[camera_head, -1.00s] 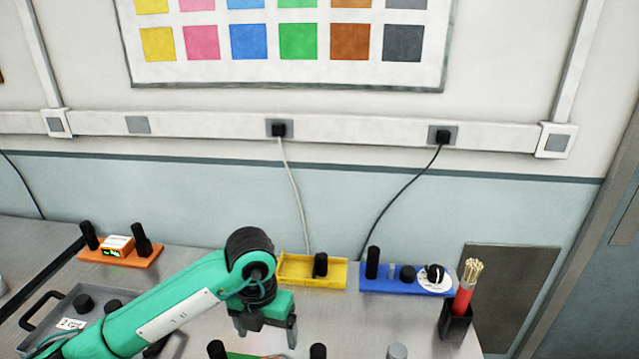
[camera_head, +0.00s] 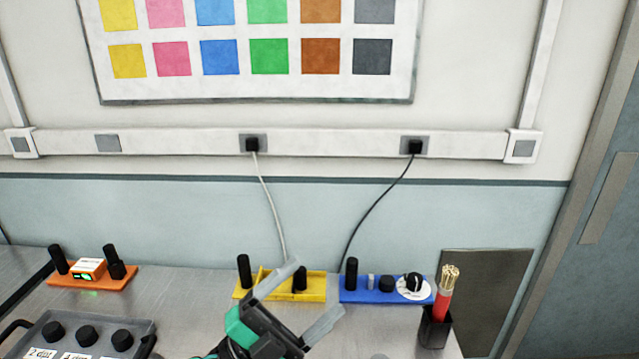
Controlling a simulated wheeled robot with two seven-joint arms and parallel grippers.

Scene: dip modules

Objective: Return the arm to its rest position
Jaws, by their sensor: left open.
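My left gripper (camera_head: 312,291) is at the bottom centre of the head view. Its two grey fingers are spread and point up and to the right, with nothing between them. The upper finger overlaps the yellow module (camera_head: 316,286) in the picture; I cannot tell how far apart they are. Only the gripper and a little of the green arm show, and the rest is below the frame. My right gripper is not in view.
An orange module (camera_head: 118,283) stands at the left and a blue module (camera_head: 352,296) right of the yellow one. A grey tray (camera_head: 148,327) with black knobs and labels is at lower left. A black holder (camera_head: 435,328) with a red bundle stands at right.

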